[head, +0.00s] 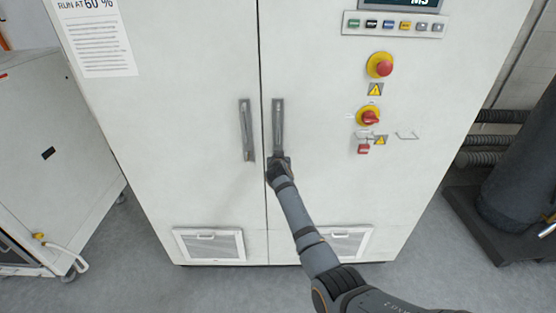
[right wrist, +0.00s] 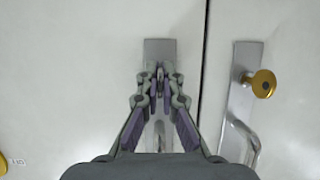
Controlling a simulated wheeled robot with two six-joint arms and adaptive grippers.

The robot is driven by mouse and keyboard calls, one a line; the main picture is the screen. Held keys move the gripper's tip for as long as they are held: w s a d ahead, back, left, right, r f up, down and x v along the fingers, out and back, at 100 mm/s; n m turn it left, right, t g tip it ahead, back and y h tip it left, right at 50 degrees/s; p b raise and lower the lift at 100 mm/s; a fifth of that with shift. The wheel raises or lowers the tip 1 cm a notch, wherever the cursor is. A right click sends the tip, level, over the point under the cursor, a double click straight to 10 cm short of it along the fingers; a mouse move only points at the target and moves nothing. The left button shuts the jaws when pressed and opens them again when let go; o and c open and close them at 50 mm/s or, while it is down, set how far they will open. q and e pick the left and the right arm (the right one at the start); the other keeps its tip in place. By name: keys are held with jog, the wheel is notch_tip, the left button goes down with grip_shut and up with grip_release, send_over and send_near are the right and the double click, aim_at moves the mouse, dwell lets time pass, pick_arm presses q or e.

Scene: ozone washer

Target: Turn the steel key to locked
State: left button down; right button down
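My right gripper (head: 279,163) is at the lower end of the right door's handle plate (head: 278,118). In the right wrist view the gripper (right wrist: 160,92) has its two fingers close together over that plate (right wrist: 160,46). A thin grey piece, which looks like the steel key (right wrist: 160,72), stands between the fingertips, and they look shut on it. The fingers hide most of it, so its turn angle cannot be read. The handle bar (right wrist: 160,138) shows between the fingers. My left gripper is in neither view.
The other door's handle plate (head: 246,125) carries a brass key (right wrist: 264,83) beside the seam. The right door has a button panel (head: 395,24), a red emergency button (head: 384,68), and a red rotary switch (head: 370,118). A white cart (head: 45,150) stands left.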

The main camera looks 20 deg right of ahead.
dwell(0.4)
jog(key=c, duration=1.5)
grip_release()
jog(key=shift+c, duration=0.2)
